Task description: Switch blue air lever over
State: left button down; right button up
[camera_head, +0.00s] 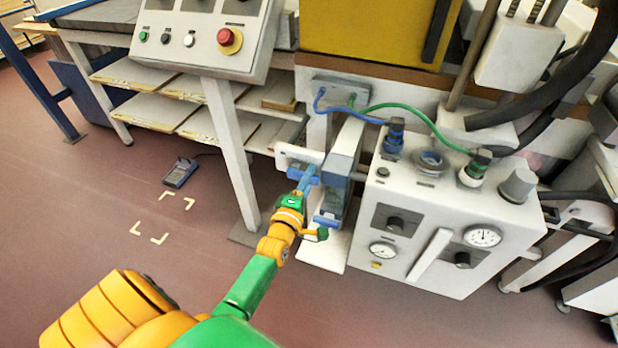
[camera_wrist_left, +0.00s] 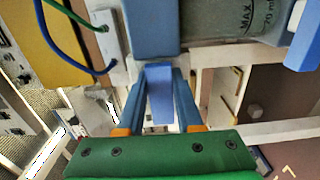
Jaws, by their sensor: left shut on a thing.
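The blue air lever (camera_wrist_left: 159,95) shows in the left wrist view as a flat blue bar below a larger blue body (camera_wrist_left: 155,28). My left gripper (camera_wrist_left: 159,82) has one finger on each side of the lever and is shut on it. In the head view the lever (camera_head: 308,174) is a small blue piece on the front of the air unit, left of the white control box. My left gripper (camera_head: 301,188) reaches it from below and partly covers it. My right gripper is in neither view.
A white box (camera_head: 455,225) with gauges and knobs stands right of the lever. A control panel (camera_head: 205,38) with a red button is above left, on a white leg. Blue and green hoses (camera_head: 415,106) run above.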

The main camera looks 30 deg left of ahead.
pick_arm(q)
jog(key=m, duration=0.1)
jog(key=f+m, duration=0.1)
jog(key=m, duration=0.2)
jog(key=shift+a+f+m+b, duration=0.25)
jog(key=shift+f+m+b, duration=0.05)
jog(key=shift+f+b, duration=0.05)
jog(key=shift+s+a+f+m+b, duration=0.2)
jog(key=shift+a+f+m, duration=0.35)
jog(key=shift+m, duration=1.65)
jog(key=shift+s+a+f+m+b, duration=0.2)
jog(key=shift+a+m, duration=0.6)
jog(key=shift+m, duration=1.4)
jog(key=shift+s+a+f+m+b, duration=0.1)
jog(key=shift+a+f+m+b, duration=0.3)
jog(key=shift+m, duration=1.8)
jog(key=shift+a, duration=0.3)
jog(key=c, duration=0.6)
grip_release()
jog(key=shift+o, duration=0.2)
jog(key=shift+f, duration=0.15)
